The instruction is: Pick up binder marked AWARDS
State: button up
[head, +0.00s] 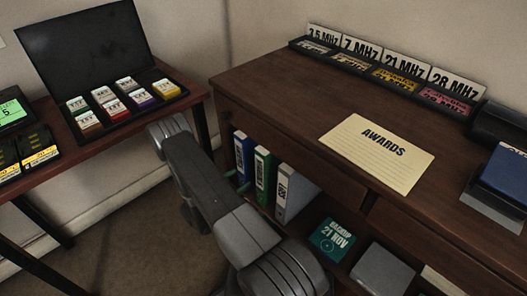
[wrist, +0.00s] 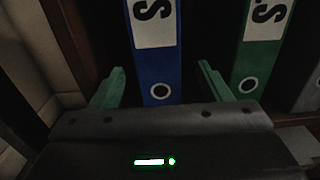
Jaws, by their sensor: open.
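Three binders stand upright on the shelf under the dark wood desk: a blue binder (head: 241,152), a green binder (head: 263,172) and a grey binder (head: 290,190). Their spine labels are too small to read in the head view. In the wrist view the blue binder (wrist: 158,65) and the green binder (wrist: 262,55) each show a label ending in S; the rest is cut off. My gripper (wrist: 160,88) is open, with green fingers to either side of the blue binder's lower spine. I cannot tell whether they touch it. A cream card (head: 385,150) reading AWARDS lies on the desk.
A teal BACKUP 21 NOV box (head: 333,240) and a grey box (head: 383,270) sit on the shelf to the right. A side table at left holds an open black case (head: 75,105) of small cards. The desk's side panel is close left of the blue binder.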

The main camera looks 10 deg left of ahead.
jog(key=shift+r+b+x, duration=0.15)
jog(key=shift+b+x, duration=0.1)
jog(key=shift+x, duration=1.5)
jog(key=shift+r+b+x, duration=0.1)
jog(key=shift+b+x, duration=0.15)
jog(key=shift+x, duration=1.5)
jog(key=shift+a, duration=0.1)
jog(key=c, duration=1.2)
jog(key=shift+c, duration=1.4)
jog(key=shift+r, duration=0.15)
